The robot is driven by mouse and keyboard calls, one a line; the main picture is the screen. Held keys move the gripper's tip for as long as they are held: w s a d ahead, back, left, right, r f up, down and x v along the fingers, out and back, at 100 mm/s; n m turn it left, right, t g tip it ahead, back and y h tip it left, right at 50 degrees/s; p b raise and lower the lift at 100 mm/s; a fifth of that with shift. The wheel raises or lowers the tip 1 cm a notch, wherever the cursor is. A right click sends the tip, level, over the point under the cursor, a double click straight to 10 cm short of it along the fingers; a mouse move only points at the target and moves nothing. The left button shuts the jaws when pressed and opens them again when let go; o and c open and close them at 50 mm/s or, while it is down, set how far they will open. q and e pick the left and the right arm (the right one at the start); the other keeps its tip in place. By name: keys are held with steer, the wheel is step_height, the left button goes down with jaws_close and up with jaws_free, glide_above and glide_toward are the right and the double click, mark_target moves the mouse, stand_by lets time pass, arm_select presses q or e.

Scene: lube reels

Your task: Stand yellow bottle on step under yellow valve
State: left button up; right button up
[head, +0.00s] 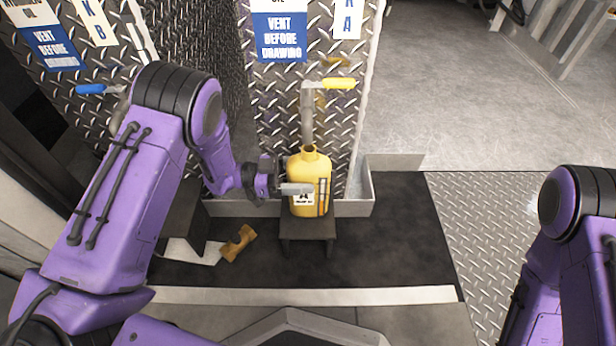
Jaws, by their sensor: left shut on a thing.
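The yellow bottle (312,170) stands upright at a small dark step (309,229), below the yellow-handled valve (338,84) and its grey down-pipe. Its open neck is close under the pipe's lower end. My left gripper (300,188) is shut on the bottle from the left, with a finger across its front beside a white label. The bottle's base appears to meet the step top; I cannot tell whether it bears its full weight. My right arm shows at the right edge, but its gripper is out of view.
A blue-handled valve (90,89) is on the left panel, with another dark step (185,215) below it. A low metal kerb (355,208) runs behind the step. The mat to the right is clear.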

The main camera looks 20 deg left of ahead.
steer(key=shift+w+d+f, duration=0.15)
steer(key=shift+w+d, duration=0.05)
arm_select(q)
steer(key=shift+f, duration=0.15)
arm_select(e)
steer(key=shift+f, duration=0.1)
arm_select(q)
steer(key=o, duration=1.6)
steer(key=shift+f, duration=0.1)
steer(key=shift+o, duration=0.2)
steer(key=shift+d, duration=0.1)
steer(key=shift+a+r, duration=0.2)
steer(key=shift+r, duration=0.1)
arm_select(e)
steer(key=shift+r, duration=0.25)
arm_select(q)
steer(key=p+v, duration=0.4)
steer(key=v, duration=0.7)
steer(key=shift+a+f, duration=0.15)
steer(key=shift+a, duration=0.15)
arm_select(e)
steer(key=s+a+r+g+y, duration=0.1)
steer(key=s+a+r+g, duration=0.2)
steer(key=s+a+r, duration=0.1)
steer(key=shift+s+a+r+y, duration=0.3)
steer(key=shift+s+r, duration=0.45)
steer(key=shift+s, duration=0.1)
arm_select(q)
steer(key=shift+s, duration=0.15)
